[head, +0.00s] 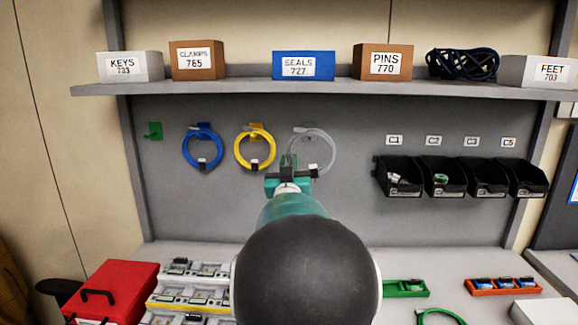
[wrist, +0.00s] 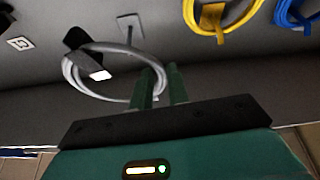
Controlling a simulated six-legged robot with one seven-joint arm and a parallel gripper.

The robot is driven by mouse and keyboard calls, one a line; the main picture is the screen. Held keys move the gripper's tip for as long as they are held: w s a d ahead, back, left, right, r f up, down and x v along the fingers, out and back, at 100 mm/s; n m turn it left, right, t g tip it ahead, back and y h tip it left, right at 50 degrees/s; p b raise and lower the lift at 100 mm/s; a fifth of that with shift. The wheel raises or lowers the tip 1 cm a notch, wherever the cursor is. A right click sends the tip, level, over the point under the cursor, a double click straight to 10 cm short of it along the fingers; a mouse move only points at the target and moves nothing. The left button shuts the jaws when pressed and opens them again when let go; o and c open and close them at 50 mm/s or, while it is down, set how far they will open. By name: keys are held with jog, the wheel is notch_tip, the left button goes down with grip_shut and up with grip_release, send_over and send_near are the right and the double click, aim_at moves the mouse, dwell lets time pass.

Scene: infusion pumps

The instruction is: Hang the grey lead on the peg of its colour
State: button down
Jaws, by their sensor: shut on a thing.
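The grey lead (head: 331,142) is a coiled loop with a dark band and a white tag, in front of the back panel, right of the yellow lead. In the wrist view the grey lead (wrist: 98,93) runs between my fingertips. My gripper (head: 289,162) is shut on the loop's edge; the green fingers also show in the wrist view (wrist: 160,80). The grey peg (wrist: 130,27) stands out from the panel right by the loop. I cannot tell whether the loop is around the peg or just in front of it.
The blue lead (head: 187,152) and yellow lead (head: 239,150) hang on their pegs to the left. The green peg (head: 153,131) is bare; a green lead (head: 440,314) lies on the bench. Black bins (head: 404,190) are at right, a shelf (head: 220,87) above.

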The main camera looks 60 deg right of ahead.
jog(key=w+d+f, duration=0.2)
jog(key=w+d, duration=0.3)
jog(key=d, duration=0.5)
jog(key=shift+f, duration=0.15)
dwell(1.4)
jog(key=c, duration=1.3)
grip_release()
jog(key=shift+a+f, duration=0.1)
jog(key=v, duration=1.3)
jog(key=shift+s+a, duration=0.15)
jog(key=shift+a, duration=0.15)
